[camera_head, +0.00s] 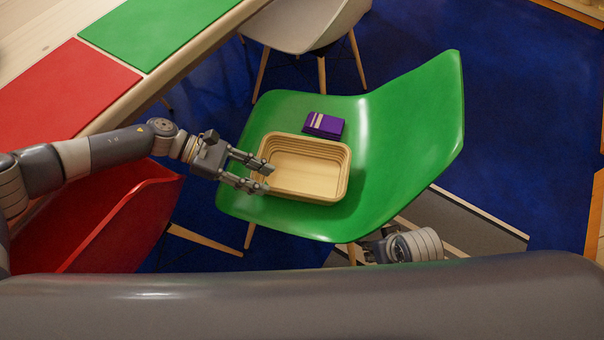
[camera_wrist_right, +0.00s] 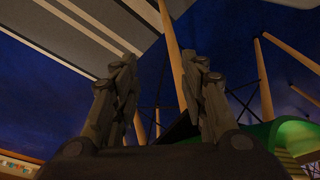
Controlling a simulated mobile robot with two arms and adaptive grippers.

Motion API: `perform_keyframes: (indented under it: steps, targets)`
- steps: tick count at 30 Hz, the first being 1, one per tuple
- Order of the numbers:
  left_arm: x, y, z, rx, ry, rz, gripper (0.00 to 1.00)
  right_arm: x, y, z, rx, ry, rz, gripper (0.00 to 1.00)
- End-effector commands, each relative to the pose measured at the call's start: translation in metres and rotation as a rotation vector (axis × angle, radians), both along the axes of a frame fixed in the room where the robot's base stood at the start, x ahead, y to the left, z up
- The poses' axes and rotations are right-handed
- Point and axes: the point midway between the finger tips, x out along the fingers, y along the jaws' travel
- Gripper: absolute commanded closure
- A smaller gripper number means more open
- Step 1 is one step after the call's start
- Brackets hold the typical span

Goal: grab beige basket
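The beige basket (camera_head: 318,190) is a rectangular open box with rounded corners. It sits on the seat of the green chair (camera_head: 405,130) and looks empty. My left gripper (camera_head: 269,178) reaches in from the left, its two fingers apart over the basket's left rim. I cannot tell whether the fingers touch the basket. My right arm's wrist (camera_head: 408,246) shows low beside the chair's front edge, with its gripper partly hidden. In the right wrist view, my right gripper (camera_wrist_right: 160,68) is open and empty, with chair legs beyond; the basket is not in that view.
A purple item (camera_head: 324,125) lies on the seat behind the basket. A red chair (camera_head: 115,220) stands at the left, near a table (camera_head: 40,27) with red and green mats. A white chair (camera_head: 305,20) is at the back. Blue floor (camera_head: 520,130) is clear at the right.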

Motion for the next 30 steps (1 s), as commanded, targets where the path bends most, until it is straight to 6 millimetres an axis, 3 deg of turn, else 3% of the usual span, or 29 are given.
perform_keyframes:
  steps: [6,14,22,30]
  targets:
    - [-0.008,-0.030,-0.016,-0.001,0.001,-0.004,0.66,0.000,0.000,0.005,-0.001,-0.002,0.000,0.60]
    - [-0.012,-0.049,-0.027,-0.001,0.001,-0.002,0.66,0.000,0.000,0.011,0.001,-0.007,-0.001,0.60]
    - [-0.020,-0.082,-0.047,0.000,0.001,-0.003,0.66,-0.003,-0.001,0.031,0.001,-0.019,-0.002,0.60]
    - [-0.021,-0.089,-0.050,0.001,0.000,0.000,0.66,-0.004,-0.001,0.037,0.001,-0.020,-0.002,0.60]
